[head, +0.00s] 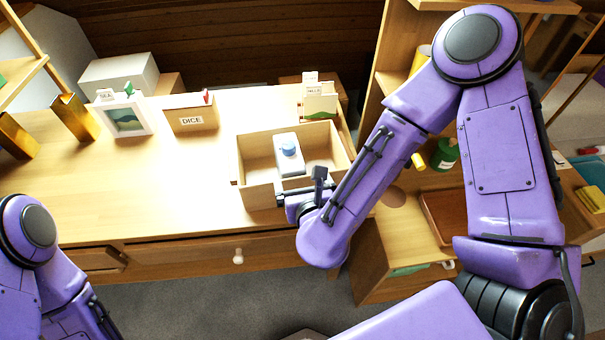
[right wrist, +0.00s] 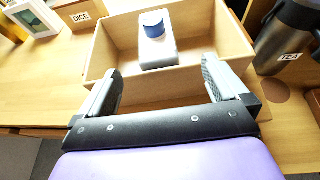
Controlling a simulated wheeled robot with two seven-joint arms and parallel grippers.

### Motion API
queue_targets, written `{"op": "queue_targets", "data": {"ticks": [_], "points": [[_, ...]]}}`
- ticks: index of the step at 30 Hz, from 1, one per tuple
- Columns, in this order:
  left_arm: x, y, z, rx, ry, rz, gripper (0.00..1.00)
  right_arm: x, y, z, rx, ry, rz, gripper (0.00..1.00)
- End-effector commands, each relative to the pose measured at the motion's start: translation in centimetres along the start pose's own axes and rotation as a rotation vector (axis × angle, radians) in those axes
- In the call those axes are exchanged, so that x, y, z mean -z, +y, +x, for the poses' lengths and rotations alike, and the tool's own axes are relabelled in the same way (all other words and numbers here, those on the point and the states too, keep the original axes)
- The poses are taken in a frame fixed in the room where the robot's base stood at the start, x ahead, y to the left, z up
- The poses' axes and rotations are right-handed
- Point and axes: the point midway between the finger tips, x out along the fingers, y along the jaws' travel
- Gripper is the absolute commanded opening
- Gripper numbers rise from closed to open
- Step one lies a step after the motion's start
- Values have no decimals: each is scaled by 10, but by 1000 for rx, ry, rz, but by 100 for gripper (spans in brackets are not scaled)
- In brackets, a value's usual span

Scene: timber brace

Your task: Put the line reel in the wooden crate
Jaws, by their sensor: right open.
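The wooden crate (head: 261,197) is an open-topped, pale box near the front edge of the table. It also shows in the right wrist view (right wrist: 205,92). A white, block-like thing with a round blue top (head: 289,152), which looks like the line reel, stands inside the crate towards its back wall; it also shows in the right wrist view (right wrist: 158,52). My right gripper (head: 303,188) is at the crate's front wall. In the right wrist view its open fingers (right wrist: 163,88) are apart with nothing between them, short of the reel. My left gripper is out of view.
A flask marked TEA (right wrist: 287,38) stands right of the crate. The table left of the crate is clear.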

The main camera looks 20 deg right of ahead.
Motion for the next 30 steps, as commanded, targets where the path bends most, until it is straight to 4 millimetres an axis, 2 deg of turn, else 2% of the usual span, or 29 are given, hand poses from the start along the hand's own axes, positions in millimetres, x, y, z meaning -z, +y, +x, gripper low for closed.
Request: {"op": "queue_targets", "data": {"ticks": [1, 2, 10, 13, 14, 17, 18, 21, 24, 27, 30], "points": [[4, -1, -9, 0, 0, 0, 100, -4, 0, -4, -1, 2, -2, 100], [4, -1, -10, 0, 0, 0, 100, -3, 0, -5, -3, 2, -2, 100], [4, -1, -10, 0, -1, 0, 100, 1, 0, -5, -2, 0, 1, 100], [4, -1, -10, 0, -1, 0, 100, 17, -4, -4, -8, 35, -120, 100], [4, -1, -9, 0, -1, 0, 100, 28, -6, -3, -15, 60, -213, 100], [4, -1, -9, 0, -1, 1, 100, 88, -27, -4, -79, 197, -710, 100], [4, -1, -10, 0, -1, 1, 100, 118, -40, -7, -136, 264, -966, 100], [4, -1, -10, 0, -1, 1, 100, 188, -80, -26, -354, 414, -1595, 100], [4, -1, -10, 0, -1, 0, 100, 238, -123, -50, -639, 500, -2104, 100], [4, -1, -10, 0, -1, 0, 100, 266, -156, -70, -906, 520, -2436, 100], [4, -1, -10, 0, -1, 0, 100, 279, -174, -82, -1076, 510, -2599, 100]]}}
